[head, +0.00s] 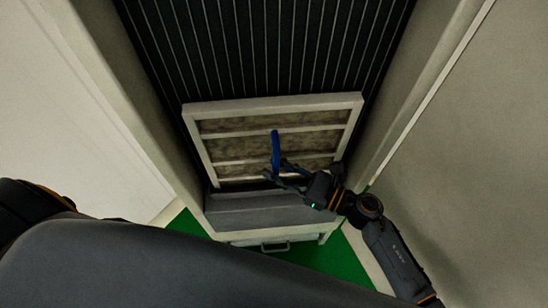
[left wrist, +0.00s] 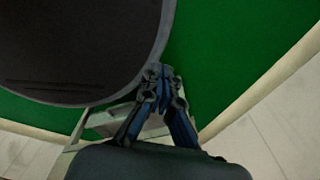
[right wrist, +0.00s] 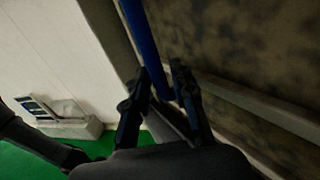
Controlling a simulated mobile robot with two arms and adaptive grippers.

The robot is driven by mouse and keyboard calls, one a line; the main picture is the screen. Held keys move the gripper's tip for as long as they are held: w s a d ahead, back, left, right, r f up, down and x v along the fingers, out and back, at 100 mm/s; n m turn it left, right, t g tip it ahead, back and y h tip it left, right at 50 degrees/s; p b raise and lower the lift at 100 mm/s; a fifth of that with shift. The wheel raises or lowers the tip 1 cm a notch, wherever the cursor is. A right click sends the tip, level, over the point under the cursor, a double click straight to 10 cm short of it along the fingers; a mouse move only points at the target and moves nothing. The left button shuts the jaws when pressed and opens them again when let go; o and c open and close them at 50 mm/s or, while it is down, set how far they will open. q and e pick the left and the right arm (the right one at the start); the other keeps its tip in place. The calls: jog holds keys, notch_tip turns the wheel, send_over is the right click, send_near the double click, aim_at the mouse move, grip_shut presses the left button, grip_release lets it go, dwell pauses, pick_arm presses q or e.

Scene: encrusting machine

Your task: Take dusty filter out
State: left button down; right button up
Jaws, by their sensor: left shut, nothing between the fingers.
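The dusty filter (head: 238,148) is a pale square frame with crossbars and mottled brown dirty material, leaning in front of the dark ribbed panel of the machine. A blue handle (head: 276,150) stands out from its middle. My right gripper (head: 277,172) is at the lower end of this handle. In the right wrist view its fingers (right wrist: 160,72) are on both sides of the blue handle (right wrist: 146,45), narrowly parted and closed about it; the dirty filter surface (right wrist: 245,50) is beside them. My left gripper (left wrist: 162,72) is shut and empty, over the green floor, away from the filter.
Pale walls (head: 455,120) stand left and right of the machine opening. A grey ledge (head: 262,208) lies below the filter, with a drawer handle (head: 262,247) under it. Green floor (head: 330,258) shows below. My dark body hides the lower left of the head view.

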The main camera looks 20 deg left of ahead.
jog(key=shift+a, duration=0.35)
jog(key=shift+c, duration=0.6)
jog(key=shift+w, duration=0.1)
jog(key=c, duration=0.3)
grip_shut()
pick_arm(q)
jog(key=shift+w+d+r, duration=0.1)
jog(key=shift+w+d, duration=0.1)
jog(key=shift+w, duration=0.85)
pick_arm(e)
jog(key=shift+r, duration=0.1)
pick_arm(q)
jog(key=shift+a, duration=0.1)
pick_arm(e)
jog(key=shift+w, duration=0.1)
